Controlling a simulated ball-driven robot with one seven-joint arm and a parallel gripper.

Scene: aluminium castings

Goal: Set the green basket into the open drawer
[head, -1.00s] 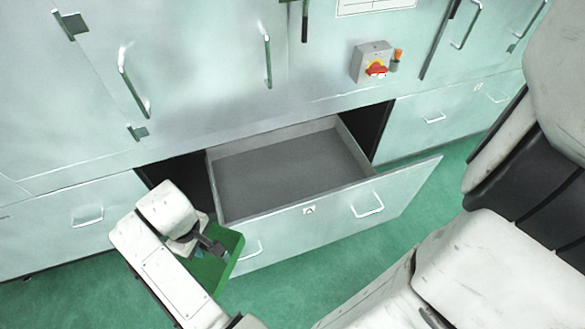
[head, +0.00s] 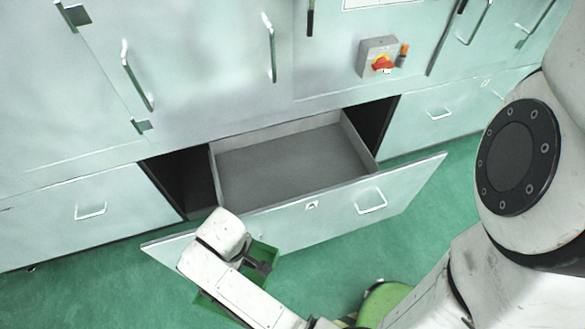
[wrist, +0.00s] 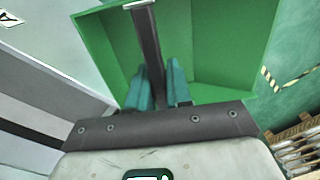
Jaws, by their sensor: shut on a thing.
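The green basket (head: 263,248) is in front of the drawer front, left of its middle, partly hidden by my arm. In the wrist view the basket (wrist: 225,50) fills the upper middle, and its open inside shows with a dark bar across it. My gripper (wrist: 158,88) has its teal fingers on either side of that bar, shut on it. The open drawer (head: 290,170) is pulled out from the cabinet, right of and behind the basket. Its grey floor is bare. The basket is outside the drawer.
The drawer front (head: 330,215) stands between the basket and the drawer's inside. A red-knobbed switch box (head: 378,57) is on the cabinet above. Green floor (head: 440,200) is clear at the right. A slatted wooden thing (wrist: 303,148) shows in the wrist view.

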